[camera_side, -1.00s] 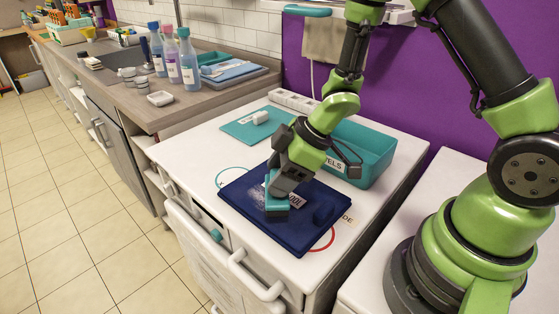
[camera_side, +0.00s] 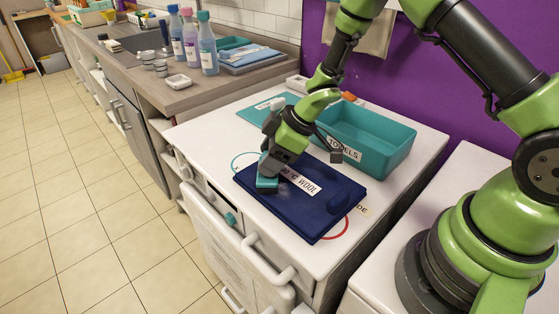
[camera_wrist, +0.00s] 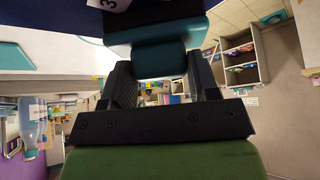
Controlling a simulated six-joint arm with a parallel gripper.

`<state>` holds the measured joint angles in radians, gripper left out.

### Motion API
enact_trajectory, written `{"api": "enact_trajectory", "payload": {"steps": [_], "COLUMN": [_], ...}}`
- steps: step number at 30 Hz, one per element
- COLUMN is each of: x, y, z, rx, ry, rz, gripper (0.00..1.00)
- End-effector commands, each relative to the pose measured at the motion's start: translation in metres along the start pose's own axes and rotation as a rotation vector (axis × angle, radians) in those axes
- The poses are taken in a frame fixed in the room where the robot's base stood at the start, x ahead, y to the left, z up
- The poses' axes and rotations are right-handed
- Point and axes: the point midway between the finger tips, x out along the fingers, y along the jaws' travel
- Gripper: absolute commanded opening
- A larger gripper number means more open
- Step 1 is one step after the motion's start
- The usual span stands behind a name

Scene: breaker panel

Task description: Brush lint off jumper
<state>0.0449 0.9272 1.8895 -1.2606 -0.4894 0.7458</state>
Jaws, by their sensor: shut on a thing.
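The folded navy jumper (camera_side: 318,215) lies on the white worktop, with a white label reading "WOOL" on it. My gripper (camera_side: 270,171) is shut on a teal brush (camera_side: 266,185) at the jumper's far left edge. The brush looks to be touching the cloth, but its underside is hidden. In the wrist view the teal brush (camera_wrist: 160,58) sits between the two dark fingers, and a strip of the navy jumper (camera_wrist: 40,20) shows at the top. I see no pale lint on the visible cloth.
A teal bin labelled "TOWELS" (camera_side: 388,150) stands just behind the jumper. A teal mat (camera_side: 255,108) lies at the back left. A red ring marking (camera_side: 338,231) shows at the jumper's right. Bottles (camera_side: 207,48) stand on the far counter.

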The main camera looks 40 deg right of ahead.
Motion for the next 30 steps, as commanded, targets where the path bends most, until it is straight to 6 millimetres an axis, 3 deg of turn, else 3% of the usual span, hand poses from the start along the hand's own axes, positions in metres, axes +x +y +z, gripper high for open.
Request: {"api": "enact_trajectory", "payload": {"steps": [3, 28, 30], "x": [0.004, -0.026, -0.029], "y": [0.008, -0.049, -0.048], "z": [-0.006, 0.041, 0.038], "rx": [-0.002, 0.004, 0.000], "ry": [-0.001, -0.004, 0.001], "rz": [0.004, -0.001, 0.001], "gripper": [0.29, 0.29, 0.29]}}
